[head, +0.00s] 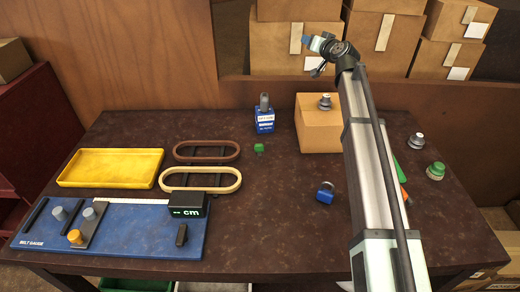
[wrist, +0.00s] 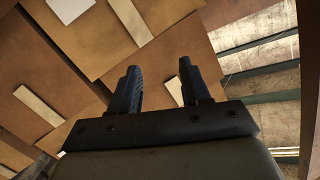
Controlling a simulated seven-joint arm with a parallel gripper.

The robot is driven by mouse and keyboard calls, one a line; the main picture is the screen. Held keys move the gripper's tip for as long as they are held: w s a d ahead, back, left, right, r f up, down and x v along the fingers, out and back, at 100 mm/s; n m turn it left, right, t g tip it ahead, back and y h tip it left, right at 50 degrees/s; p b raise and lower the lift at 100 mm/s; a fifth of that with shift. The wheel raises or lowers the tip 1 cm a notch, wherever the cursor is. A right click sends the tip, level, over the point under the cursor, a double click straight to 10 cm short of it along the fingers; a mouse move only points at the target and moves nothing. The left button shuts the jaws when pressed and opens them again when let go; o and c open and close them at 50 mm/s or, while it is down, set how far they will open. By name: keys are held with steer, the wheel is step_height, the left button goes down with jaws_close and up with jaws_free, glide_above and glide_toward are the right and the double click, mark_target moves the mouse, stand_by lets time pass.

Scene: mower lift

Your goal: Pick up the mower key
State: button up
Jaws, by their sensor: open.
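I cannot tell for sure which small item is the mower key. Candidates are a small green piece (head: 259,148) at mid-table, a blue piece with a dark top (head: 325,193) to the right of it, and a black handle-like piece (head: 181,235) on the blue belt gauge board. My gripper (head: 318,50) is raised high at the back, above and far from all of them. In the wrist view my gripper (wrist: 158,88) has its two dark fingers apart with nothing between them.
A yellow tray (head: 112,167), two belt loops (head: 207,142), a blue labelled box (head: 264,121) and a cardboard box (head: 318,125) stand on the dark table (head: 270,230). Round knobs (head: 436,171) lie at the right. Stacked cartons (head: 390,45) stand behind my arm. The front middle is clear.

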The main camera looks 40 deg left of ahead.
steer(key=s+a+n+g, duration=0.35)
steer(key=s+a, duration=0.25)
steer(key=s, duration=0.3)
steer(key=s+a+n+g, duration=0.2)
steer(key=s+a+n, duration=0.3)
steer(key=s+a, duration=0.3)
steer(key=n+g+h, duration=0.2)
steer(key=n+h, duration=1)
steer(key=h, duration=0.2)
glide_toward(259, 145)
step_height(259, 145, down, 10)
steer(key=shift+w+a+f, duration=0.1)
steer(key=shift+a, duration=0.05)
steer(key=shift+c, duration=0.3)
